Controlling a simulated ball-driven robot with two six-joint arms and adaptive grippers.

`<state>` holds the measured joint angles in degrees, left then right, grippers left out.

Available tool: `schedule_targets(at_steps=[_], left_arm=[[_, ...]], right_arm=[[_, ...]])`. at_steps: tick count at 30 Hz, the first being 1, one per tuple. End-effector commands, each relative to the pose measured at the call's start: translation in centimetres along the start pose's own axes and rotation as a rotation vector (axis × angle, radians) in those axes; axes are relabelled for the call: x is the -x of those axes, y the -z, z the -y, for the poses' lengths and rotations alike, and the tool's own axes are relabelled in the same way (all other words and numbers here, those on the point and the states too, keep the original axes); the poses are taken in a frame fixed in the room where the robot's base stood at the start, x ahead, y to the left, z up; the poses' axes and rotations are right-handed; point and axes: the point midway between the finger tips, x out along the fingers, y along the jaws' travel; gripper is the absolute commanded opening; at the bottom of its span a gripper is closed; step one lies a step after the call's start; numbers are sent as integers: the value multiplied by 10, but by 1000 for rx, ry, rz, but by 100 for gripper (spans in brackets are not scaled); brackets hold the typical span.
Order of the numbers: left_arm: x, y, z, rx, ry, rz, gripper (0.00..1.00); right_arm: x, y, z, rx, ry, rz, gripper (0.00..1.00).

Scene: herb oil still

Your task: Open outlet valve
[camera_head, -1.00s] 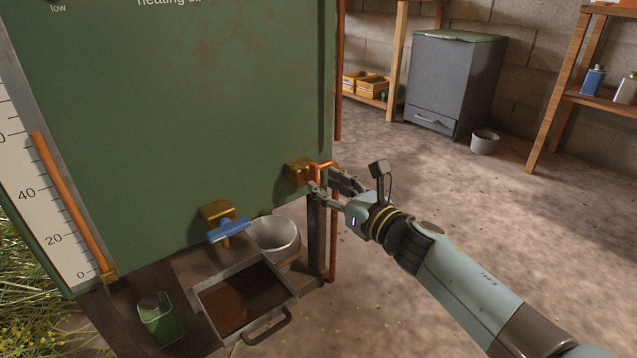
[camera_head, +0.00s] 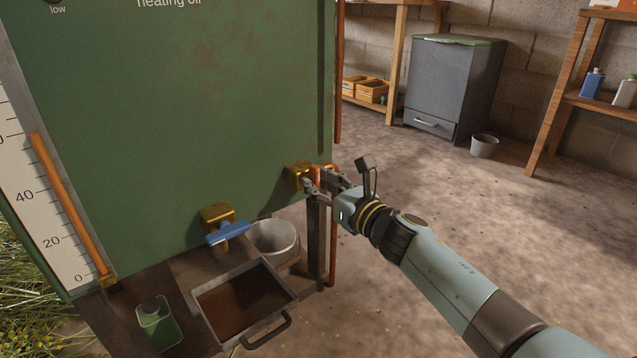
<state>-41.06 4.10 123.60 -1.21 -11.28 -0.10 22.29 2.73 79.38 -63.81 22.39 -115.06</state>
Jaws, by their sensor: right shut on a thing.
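A green oil tank (camera_head: 190,110) fills the left of the view. A brass valve body (camera_head: 299,175) sits low on its front, near the right edge. My right gripper (camera_head: 318,184) is at this valve, its fingers shut on a red-orange part (camera_head: 315,171) beside the brass body. The fingers hide most of that part, so its exact angle is hard to tell. A second brass valve (camera_head: 216,213) with a blue lever (camera_head: 229,233) is further left on the tank, apart from the gripper. My left gripper is not in view.
Below the tank are a metal drip tray (camera_head: 283,331), a grey bucket (camera_head: 276,238) and a green can (camera_head: 158,326). A copper pipe (camera_head: 333,262) runs down by the tank's leg (camera_head: 317,240).

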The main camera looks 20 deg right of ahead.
Motion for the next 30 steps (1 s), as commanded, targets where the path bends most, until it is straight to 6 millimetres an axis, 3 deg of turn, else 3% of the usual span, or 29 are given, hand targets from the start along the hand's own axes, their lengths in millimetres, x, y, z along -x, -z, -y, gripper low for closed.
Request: schedule_targets(at_steps=[11, 30], left_arm=[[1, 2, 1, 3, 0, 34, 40], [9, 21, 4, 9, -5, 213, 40]], right_arm=[[0, -1, 1, -116, 0, 0, 0], [0, 0, 6, -697, 1, 0, 0]])
